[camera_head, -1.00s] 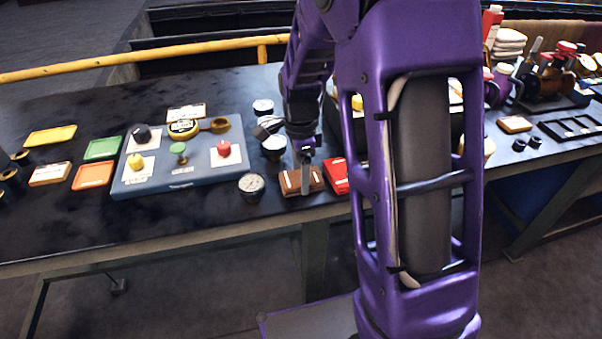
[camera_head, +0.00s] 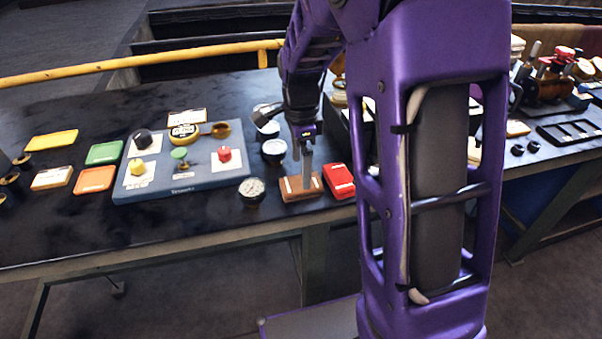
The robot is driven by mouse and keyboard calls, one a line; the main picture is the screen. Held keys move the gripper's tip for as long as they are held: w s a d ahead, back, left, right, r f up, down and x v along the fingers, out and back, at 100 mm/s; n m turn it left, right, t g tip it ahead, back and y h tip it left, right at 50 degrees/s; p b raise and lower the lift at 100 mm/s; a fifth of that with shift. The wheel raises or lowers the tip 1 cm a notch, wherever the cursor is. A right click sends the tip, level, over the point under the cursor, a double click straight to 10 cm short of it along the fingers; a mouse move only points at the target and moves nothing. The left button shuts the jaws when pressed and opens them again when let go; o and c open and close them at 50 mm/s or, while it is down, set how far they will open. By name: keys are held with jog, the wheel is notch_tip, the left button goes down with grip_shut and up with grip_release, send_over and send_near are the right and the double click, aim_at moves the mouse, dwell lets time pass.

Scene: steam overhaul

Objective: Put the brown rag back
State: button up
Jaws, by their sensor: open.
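My gripper (camera_head: 306,168) points down over a flat brown piece (camera_head: 291,190) with pale marks near the table's front edge. It is open, seen edge-on, and one finger hides part of the brown piece. I cannot tell whether the fingertips touch it, or whether this piece is the brown rag or a base for it. No other thing in view is clearly the brown rag. My arm hides part of the table to the right.
A red case (camera_head: 339,181) lies just right of the brown piece and a round gauge (camera_head: 252,190) just left. A blue-grey panel (camera_head: 215,177) with coloured knobs stands further left. A yellow rail (camera_head: 140,63) runs behind the table (camera_head: 75,215).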

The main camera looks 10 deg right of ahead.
notch_tip(320, 180, up, 8)
jog(key=shift+f+p, duration=0.2)
jog(key=shift+p, duration=0.25)
